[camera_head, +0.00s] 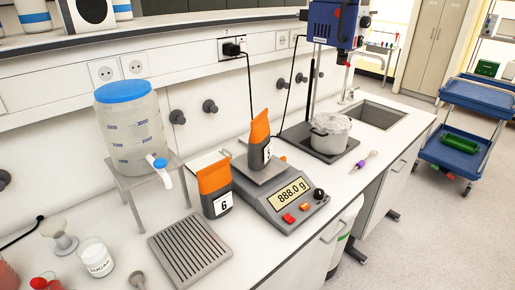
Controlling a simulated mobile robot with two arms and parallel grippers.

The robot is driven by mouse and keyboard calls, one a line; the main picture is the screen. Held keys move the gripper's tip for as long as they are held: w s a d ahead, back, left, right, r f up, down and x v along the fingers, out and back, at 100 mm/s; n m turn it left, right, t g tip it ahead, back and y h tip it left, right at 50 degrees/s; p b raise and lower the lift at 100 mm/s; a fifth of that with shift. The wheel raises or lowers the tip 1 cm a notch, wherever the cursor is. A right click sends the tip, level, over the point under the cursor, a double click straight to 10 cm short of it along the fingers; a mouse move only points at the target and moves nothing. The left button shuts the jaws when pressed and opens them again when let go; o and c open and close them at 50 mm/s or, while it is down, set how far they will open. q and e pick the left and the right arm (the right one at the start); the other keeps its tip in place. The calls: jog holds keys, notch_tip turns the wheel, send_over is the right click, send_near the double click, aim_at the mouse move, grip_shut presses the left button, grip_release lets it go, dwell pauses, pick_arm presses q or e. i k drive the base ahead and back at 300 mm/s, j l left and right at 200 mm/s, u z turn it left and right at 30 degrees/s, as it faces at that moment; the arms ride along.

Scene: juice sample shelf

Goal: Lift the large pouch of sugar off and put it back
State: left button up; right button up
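An orange and dark grey pouch (259,142) stands on the pan of the scale (287,199), leaning slightly. Its label is partly turned away and seems to read 5. The scale's display reads 888.0 g. A second orange and dark grey pouch (214,184), with a white label reading 6, stands on the bench to the left of the scale. Neither pouch visibly reads sugar, and I cannot tell which one is the large pouch of sugar. Neither of my grippers is in view, and nothing touches the pouches.
A blue-lidded container with a tap (131,128) stands on a raised stand at left. A slotted grey tray (189,248) lies in front. A small white labelled jar (97,258) stands at front left. A pot (329,133) sits beneath a blue stirrer (331,24). A blue cart (470,137) stands at right.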

aim_at(260, 150)
jog(key=i+l+u, duration=0.2)
jog(key=l, duration=0.25)
jog(key=i+l+u, duration=0.1)
jog(key=l+u, duration=0.15)
jog(key=l, duration=0.2)
jog(key=i+l+u, duration=0.2)
jog(key=l, duration=0.25)
jog(key=k, duration=0.1)
